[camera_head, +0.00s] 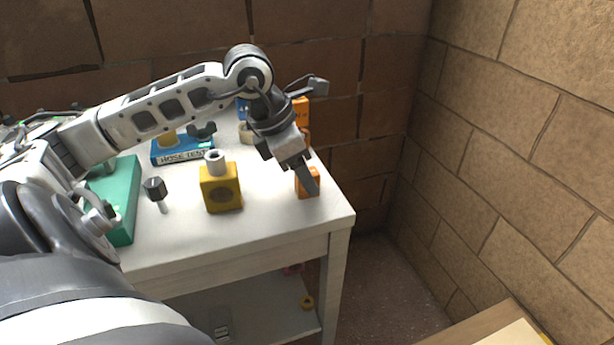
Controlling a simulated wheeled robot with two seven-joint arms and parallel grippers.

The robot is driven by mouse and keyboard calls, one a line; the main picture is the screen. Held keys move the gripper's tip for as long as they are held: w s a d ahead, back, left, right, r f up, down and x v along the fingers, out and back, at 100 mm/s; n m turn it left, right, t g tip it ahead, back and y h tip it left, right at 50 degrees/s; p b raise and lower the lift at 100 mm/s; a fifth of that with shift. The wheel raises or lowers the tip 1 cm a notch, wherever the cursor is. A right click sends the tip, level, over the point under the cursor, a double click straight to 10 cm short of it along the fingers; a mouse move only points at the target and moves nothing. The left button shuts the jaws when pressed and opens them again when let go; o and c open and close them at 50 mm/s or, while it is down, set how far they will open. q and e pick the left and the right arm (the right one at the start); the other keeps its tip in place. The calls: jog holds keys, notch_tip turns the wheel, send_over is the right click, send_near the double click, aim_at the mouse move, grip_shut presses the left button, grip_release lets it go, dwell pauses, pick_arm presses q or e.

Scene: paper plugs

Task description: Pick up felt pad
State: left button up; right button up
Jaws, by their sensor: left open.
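My left gripper (309,187) reaches down over the right front part of the white table (270,222). It is open. Its fingers are right at a small orange block (301,188) near the table's right edge and cover part of it. I cannot tell whether they touch it. I cannot make out for sure which thing is the felt pad; the orange block is the thing closest to the gripper. My right gripper is not in view.
A yellow block with a pale plug (221,188), a dark knob on a pale stem (155,189), a green box (125,200) and a blue box (183,150) stand on the table. Another orange thing (300,108) is behind my gripper. Brick walls close the back and right.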

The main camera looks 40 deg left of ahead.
pick_arm(q)
jog(key=shift+x, duration=1.1)
jog(key=c, duration=1)
jog(key=shift+c, duration=0.2)
